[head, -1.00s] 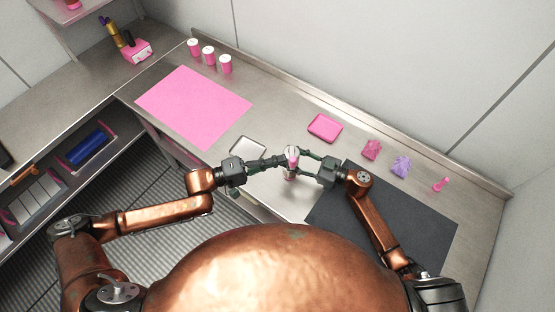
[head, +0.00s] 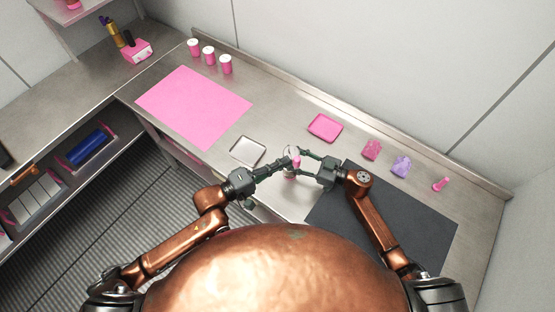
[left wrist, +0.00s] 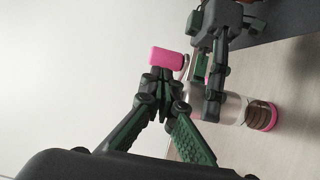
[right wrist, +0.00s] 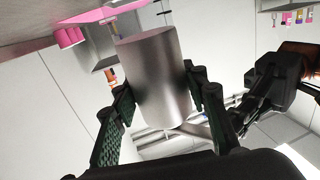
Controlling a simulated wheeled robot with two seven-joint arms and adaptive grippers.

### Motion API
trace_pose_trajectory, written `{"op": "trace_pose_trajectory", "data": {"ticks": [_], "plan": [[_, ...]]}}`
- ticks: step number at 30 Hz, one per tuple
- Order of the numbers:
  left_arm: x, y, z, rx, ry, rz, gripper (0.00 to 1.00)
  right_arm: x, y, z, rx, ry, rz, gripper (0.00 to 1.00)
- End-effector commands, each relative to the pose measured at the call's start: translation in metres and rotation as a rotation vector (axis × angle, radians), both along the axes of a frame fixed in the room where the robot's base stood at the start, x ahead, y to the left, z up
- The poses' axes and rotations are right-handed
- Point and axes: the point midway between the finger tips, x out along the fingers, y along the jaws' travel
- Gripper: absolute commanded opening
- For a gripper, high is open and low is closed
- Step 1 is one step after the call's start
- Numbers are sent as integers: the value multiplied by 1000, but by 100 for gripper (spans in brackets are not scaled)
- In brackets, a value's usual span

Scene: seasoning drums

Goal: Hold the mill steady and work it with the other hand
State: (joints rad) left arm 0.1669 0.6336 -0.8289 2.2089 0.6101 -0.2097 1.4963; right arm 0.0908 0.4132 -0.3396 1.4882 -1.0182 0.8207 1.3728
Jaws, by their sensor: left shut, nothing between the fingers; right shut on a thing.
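The mill (head: 296,162) has a clear body, a pink base and brown contents low inside, seen in the left wrist view (left wrist: 262,117). It is held above the counter. My right gripper (head: 302,161) is shut around its body, which looks like a silver cylinder in the right wrist view (right wrist: 153,80). My left gripper (head: 284,164) is shut and empty beside the mill's top. In the left wrist view, a pink knob (left wrist: 167,60) shows at the left fingertips (left wrist: 160,78); whether they touch it I cannot tell.
A small silver tray (head: 248,151) lies left of the grippers. A pink tray (head: 324,128), pink bag (head: 371,149), purple bag (head: 401,166) and small pink item (head: 440,184) lie right. A dark mat (head: 390,220) is in front; a pink mat (head: 193,107) is bare.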

Motion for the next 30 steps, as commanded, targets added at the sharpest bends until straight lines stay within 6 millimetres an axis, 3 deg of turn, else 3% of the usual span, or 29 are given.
{"op": "trace_pose_trajectory", "data": {"ticks": [4, 17, 26, 30], "plan": [[-4, -9, 1, -3, -1, -3, 0, 0, 0, 0, 1, 0, 1, 4], [-3, -8, 1, 0, -2, -5, 0, 0, 0, 1, 1, 0, 0, 4], [8, 29, 0, 6, -3, -4, 0, 0, 0, 1, 1, 0, 0, 4], [-7, 54, 0, 5, -1, -4, 0, 0, 0, 0, 1, 0, 0, 4]]}}
